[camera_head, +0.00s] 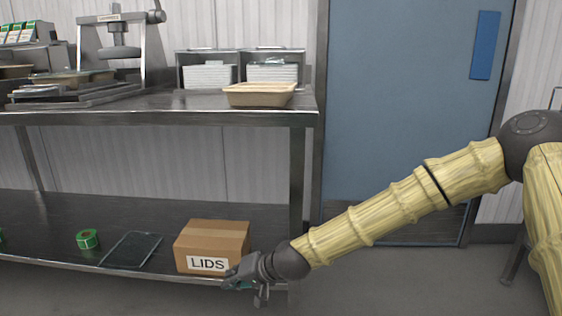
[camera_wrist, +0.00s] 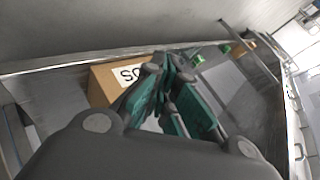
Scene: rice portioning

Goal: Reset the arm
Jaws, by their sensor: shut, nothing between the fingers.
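My gripper (camera_head: 241,284) hangs low at the end of my arm, at the front right of the lower shelf. It is in front of the cardboard box (camera_head: 212,238) labelled LIDS and hides part of that box's lower right edge. In the wrist view my gripper (camera_wrist: 172,98) shows its green finger pads, shut with nothing held. The box (camera_wrist: 105,82) shows behind the fingers there. I cannot tell whether the gripper touches the box or the shelf edge.
The steel table's upper shelf (camera_head: 190,103) holds a tan covered tray (camera_head: 259,95), white stacks (camera_head: 210,76) and a press (camera_head: 122,45). The lower shelf has a dark tablet (camera_head: 131,250) and a green tape roll (camera_head: 88,239). A blue door (camera_head: 400,100) stands right, with open floor before it.

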